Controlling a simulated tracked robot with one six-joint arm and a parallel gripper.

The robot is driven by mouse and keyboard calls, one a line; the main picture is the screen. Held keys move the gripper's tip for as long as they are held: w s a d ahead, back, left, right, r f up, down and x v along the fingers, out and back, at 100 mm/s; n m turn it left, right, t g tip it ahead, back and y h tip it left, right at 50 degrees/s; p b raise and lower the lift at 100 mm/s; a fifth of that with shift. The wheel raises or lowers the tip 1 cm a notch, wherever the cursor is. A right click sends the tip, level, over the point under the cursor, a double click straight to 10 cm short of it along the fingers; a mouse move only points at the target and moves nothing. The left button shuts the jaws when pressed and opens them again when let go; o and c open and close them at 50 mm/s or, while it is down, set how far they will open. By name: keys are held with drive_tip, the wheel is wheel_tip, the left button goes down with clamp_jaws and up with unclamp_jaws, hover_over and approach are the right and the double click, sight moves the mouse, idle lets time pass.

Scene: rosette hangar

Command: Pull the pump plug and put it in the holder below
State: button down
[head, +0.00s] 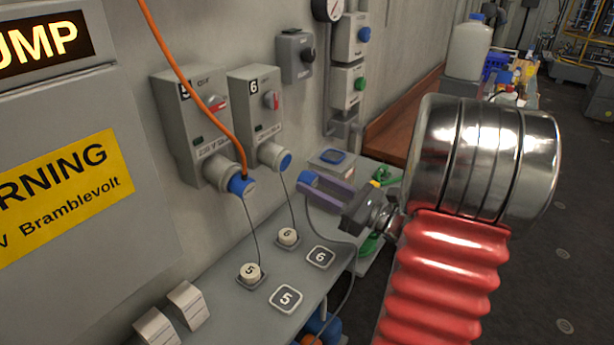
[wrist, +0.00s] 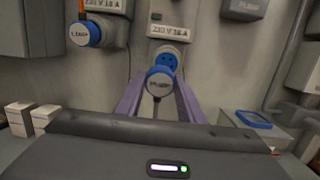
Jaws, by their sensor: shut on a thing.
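My gripper (head: 322,190) has purple jaws shut on a blue-ended plug (head: 308,179). In the wrist view the plug (wrist: 160,82) sits between the jaw tips, its label facing the camera but hard to read. It is just in front of the blue socket (wrist: 166,60) under box 6. In the head view that socket (head: 286,160) stands apart from the plug, up and left of it. A grey cable hangs from the plug. On the ledge below are round white pieces marked 5 (head: 249,272) and 6 (head: 288,236), on square bases. I cannot tell which part is the holder.
An orange cable (head: 201,101) runs to a blue plug (head: 242,186) in the socket under box 5, labelled LAMP in the wrist view (wrist: 82,34). Thin cords run from both sockets to the white pieces. A blue-rimmed grey box (head: 331,160) stands behind my gripper.

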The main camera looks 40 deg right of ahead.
drive_tip(key=s+a+f+n+g, duration=0.3)
drive_tip(key=a+f+n+g, duration=0.75)
drive_tip(key=f+g, duration=0.4)
drive_tip(key=w+d+n+g+h, duration=0.1)
drive_tip(key=d+n+g+h, duration=0.3)
drive_tip(key=d+n+h, duration=0.3)
drive_tip(key=d, duration=0.5)
drive_tip(key=shift+w+r, duration=0.3)
drive_tip(key=shift+w, duration=0.1)
drive_tip(key=shift+f, duration=0.2)
drive_tip(key=shift+f, duration=2.7)
drive_tip(key=shift+f, duration=0.45)
